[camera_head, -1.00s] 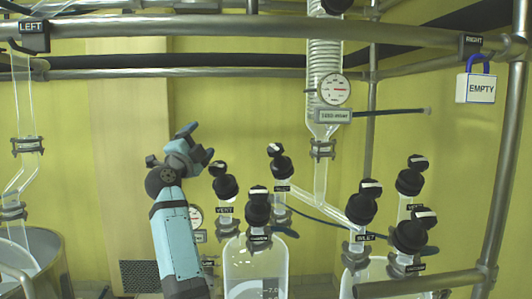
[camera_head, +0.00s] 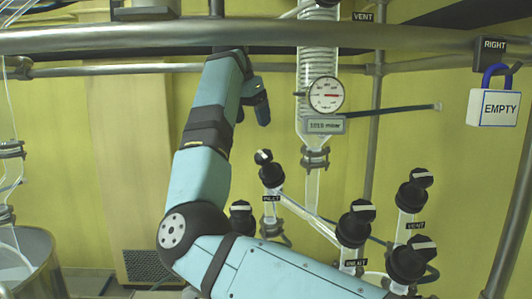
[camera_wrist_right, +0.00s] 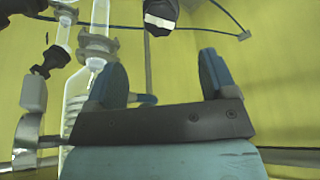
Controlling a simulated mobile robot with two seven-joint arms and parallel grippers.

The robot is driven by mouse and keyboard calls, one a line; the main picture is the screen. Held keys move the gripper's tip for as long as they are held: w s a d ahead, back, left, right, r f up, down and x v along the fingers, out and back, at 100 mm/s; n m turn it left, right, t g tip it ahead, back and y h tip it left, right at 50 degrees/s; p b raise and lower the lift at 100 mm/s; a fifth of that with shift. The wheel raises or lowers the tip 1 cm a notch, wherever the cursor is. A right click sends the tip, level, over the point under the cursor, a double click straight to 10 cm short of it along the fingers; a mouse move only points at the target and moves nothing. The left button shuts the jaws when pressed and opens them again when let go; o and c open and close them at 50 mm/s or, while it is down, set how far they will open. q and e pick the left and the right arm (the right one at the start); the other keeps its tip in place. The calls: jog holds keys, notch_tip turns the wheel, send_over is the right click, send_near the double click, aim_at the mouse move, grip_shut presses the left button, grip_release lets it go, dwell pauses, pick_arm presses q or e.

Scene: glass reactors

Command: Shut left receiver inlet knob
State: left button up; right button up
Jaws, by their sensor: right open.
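The left receiver's inlet knob (camera_head: 271,173) is black with a pale mark on top. It stands above an INLET label, right of and below my right gripper (camera_head: 258,98) in the head view. My right gripper is open and apart from that knob. In the wrist view its two blue fingers (camera_wrist_right: 162,72) are spread with nothing between them. A black knob with a white bar (camera_wrist_right: 160,14) shows at that view's top edge; I cannot tell which one. My right arm hides the left receiver bottle in the head view. My left gripper is not in view.
The right receiver's inlet knob (camera_head: 356,222) and other black knobs (camera_head: 412,188) stand to the right. A gauge (camera_head: 326,95) hangs on the condenser behind. A steel rail (camera_head: 400,37) crosses above. A padlock tagged EMPTY (camera_head: 494,106) hangs at right.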

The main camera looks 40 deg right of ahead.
aim_at(262, 154)
jog(key=p+x, duration=0.1)
jog(key=x, duration=1)
jog(key=shift+d+f+p, duration=0.3)
jog(key=shift+d+p, duration=0.05)
jog(key=shift+p, duration=0.05)
jog(key=shift+c, duration=0.2)
jog(key=c, duration=0.9)
